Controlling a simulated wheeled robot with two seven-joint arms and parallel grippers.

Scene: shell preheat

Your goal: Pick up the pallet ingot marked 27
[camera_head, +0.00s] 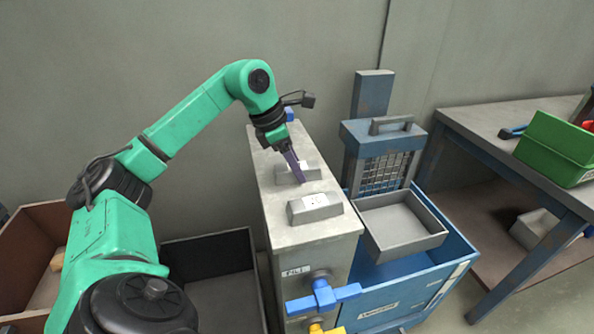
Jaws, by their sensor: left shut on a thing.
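Two grey ingots with pale labels lie on the flat top of the grey cabinet (263,172). The near ingot (328,212) sits toward the cabinet's front and is untouched. The far ingot (312,173) lies behind it. The label markings are too small to read, so I cannot tell which ingot is 27. My left gripper (299,176) points down at the far ingot, its purple fingers shut on it and covering part of it. The ingot appears to be on the cabinet top or very close to it. My right gripper is not in view.
Blue and yellow valve handles (324,296) stick out of the cabinet's front. A grey tray (402,226) sits in a blue bin (455,250) at right, near a wire-mesh guard (384,172). A workbench (478,124) carries a green crate (555,148). A dark open bin (215,252) stands left.

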